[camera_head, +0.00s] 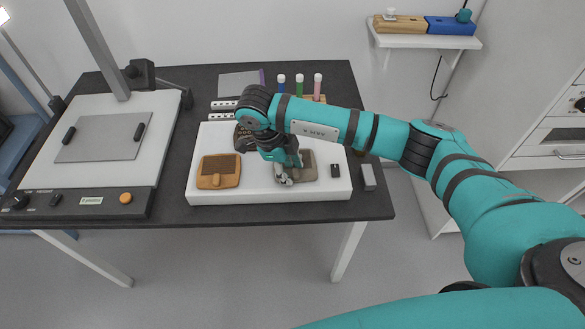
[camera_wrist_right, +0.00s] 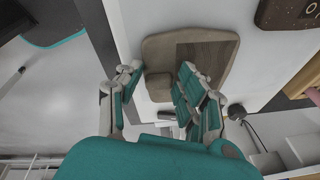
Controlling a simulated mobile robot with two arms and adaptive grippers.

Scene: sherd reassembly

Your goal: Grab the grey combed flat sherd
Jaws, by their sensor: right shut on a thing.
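The grey combed flat sherd (camera_head: 307,172) lies on the white board (camera_head: 262,195), partly hidden by my right gripper (camera_head: 284,178). In the right wrist view the sherd (camera_wrist_right: 207,50) is grey-brown, with a darker combed rectangle and a small raised block (camera_wrist_right: 158,86) near one edge. My right gripper (camera_wrist_right: 160,75) has its fingers on either side of this block and is shut on the sherd. I cannot tell whether the sherd is lifted off the board. My left gripper is not in view.
An orange-brown sherd (camera_head: 218,170) lies left on the board; a dark brown dotted sherd (camera_head: 241,136) lies behind it, partly hidden. A small black block (camera_head: 335,171) is at the right. Capped tubes (camera_head: 299,84) stand behind. A panelled device (camera_head: 90,150) fills the table's left.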

